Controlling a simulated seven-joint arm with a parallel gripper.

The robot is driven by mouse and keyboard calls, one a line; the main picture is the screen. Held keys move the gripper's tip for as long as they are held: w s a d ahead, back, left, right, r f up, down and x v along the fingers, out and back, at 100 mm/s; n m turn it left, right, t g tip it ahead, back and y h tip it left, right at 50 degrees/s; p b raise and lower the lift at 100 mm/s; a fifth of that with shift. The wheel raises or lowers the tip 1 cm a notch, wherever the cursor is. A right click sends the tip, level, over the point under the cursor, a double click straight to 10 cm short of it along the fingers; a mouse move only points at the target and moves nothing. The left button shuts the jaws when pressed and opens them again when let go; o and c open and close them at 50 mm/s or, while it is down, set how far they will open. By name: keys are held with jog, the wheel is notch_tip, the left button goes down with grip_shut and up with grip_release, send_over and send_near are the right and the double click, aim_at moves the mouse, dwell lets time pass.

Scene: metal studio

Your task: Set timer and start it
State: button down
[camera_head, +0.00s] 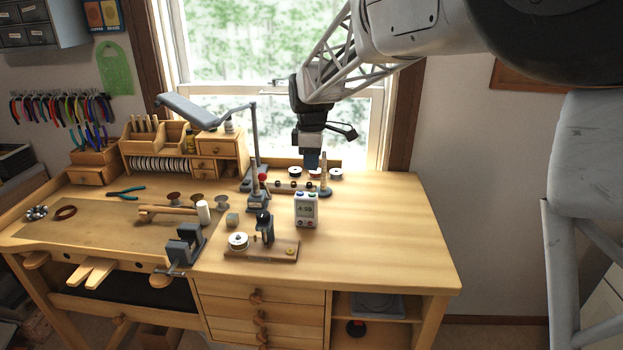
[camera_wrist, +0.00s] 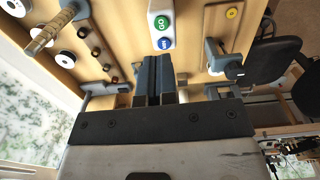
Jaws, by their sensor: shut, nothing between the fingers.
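The timer (camera_head: 306,210) is a small white box standing upright on the wooden bench. Its dark display shows digits that look like 4:59, though they are small, with coloured buttons around it. In the wrist view the timer (camera_wrist: 161,38) shows a green GO button (camera_wrist: 162,23) and a blue button (camera_wrist: 164,43) with lettering hard to read. My gripper (camera_head: 312,168) points down behind the timer as the head view sees it, above the bench's back part. In the wrist view my gripper (camera_wrist: 156,62) is shut and empty, its fingertips just short of the timer's blue-button end and apparently apart from it.
A winding tool on a wooden base (camera_head: 262,248) stands left of the timer. A rack with spools (camera_head: 295,185) and a post (camera_head: 325,178) stand behind it. A grey vise (camera_head: 185,245) is farther left. The bench top (camera_head: 390,230) right of the timer is clear.

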jog(key=shift+r, duration=2.95)
jog(key=s+d+r+m+t, duration=0.1)
jog(key=s+d+m, duration=0.8)
jog(key=s+d, duration=0.85)
jog(key=s+d+f+m, duration=0.2)
jog(key=s+f+m, duration=0.1)
jog(key=s, duration=0.5)
jog(key=s+d+f+m+t, duration=0.1)
jog(key=s+d+f+m, duration=0.1)
jog(key=s, duration=0.6)
jog(key=s+d+f+m, duration=0.3)
jog(key=s+d+m, duration=0.1)
jog(key=s, duration=0.4)
jog(key=shift+d+f, duration=0.15)
jog(key=shift+f, duration=0.15)
